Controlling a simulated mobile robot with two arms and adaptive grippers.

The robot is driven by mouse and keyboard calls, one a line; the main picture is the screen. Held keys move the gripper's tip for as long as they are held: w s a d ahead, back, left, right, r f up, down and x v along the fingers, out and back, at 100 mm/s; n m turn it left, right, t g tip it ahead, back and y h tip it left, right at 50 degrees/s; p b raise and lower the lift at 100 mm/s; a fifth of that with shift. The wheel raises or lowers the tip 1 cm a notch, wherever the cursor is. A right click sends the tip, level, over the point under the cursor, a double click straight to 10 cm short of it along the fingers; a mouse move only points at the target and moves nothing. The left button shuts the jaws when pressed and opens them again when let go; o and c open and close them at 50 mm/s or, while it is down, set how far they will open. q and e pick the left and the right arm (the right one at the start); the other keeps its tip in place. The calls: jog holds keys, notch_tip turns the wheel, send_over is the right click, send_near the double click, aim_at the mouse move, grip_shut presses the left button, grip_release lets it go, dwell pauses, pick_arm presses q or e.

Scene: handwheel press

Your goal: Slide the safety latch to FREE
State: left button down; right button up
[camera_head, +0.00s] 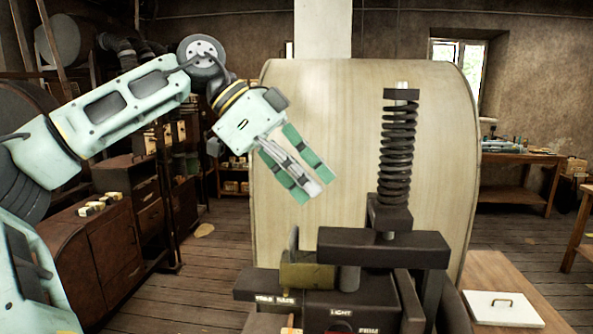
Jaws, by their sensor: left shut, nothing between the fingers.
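The dark press (383,248) stands at the lower middle right, with a black coil spring (397,150) upright on top. Labels on its front include LIGHT and what looks like FIRM. A brass-coloured block (307,275) sits on its left part. I cannot pick out the safety latch or a FREE mark for certain. My left gripper (315,188) is shut and empty, with green-padded fingers pointing down and right. It appears above and left of the press, apart from it in the picture. My right gripper is not in view.
A large pale rounded panel (345,110) stands behind the press. A white board with a handle (503,307) lies on a wooden surface at the lower right. Dark cabinets (100,250) line the left. A workbench (518,160) stands at the back right. Plank floor shows between.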

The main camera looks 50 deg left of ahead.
pick_arm(q)
jog(key=p+x, duration=0.1)
jog(key=x, duration=0.4)
jog(key=shift+d+f+p, duration=0.1)
jog(key=shift+p, duration=0.3)
jog(key=shift+w+d+f, duration=0.1)
jog(key=shift+w+f, duration=0.05)
jog(key=shift+f, duration=0.2)
jog(key=shift+s+a+f+b, duration=0.15)
jog(key=shift+s+a+b, duration=0.1)
jog(key=shift+s+a, duration=0.4)
jog(key=shift+s+a+f+b, duration=0.25)
jog(key=shift+s+a, duration=0.25)
jog(key=shift+a, duration=0.25)
jog(key=s+a+b, duration=0.1)
jog(key=b, duration=0.1)
jog(key=s+a+b, duration=0.1)
jog(key=b, duration=0.1)
jog(key=shift+s+a+f, duration=0.1)
jog(key=shift+a+f, duration=0.1)
jog(key=shift+a, duration=0.15)
jog(key=shift+s+a+r, duration=0.15)
jog(key=shift+s+a, duration=0.15)
jog(key=shift+s, duration=0.05)
jog(key=shift+w, duration=0.1)
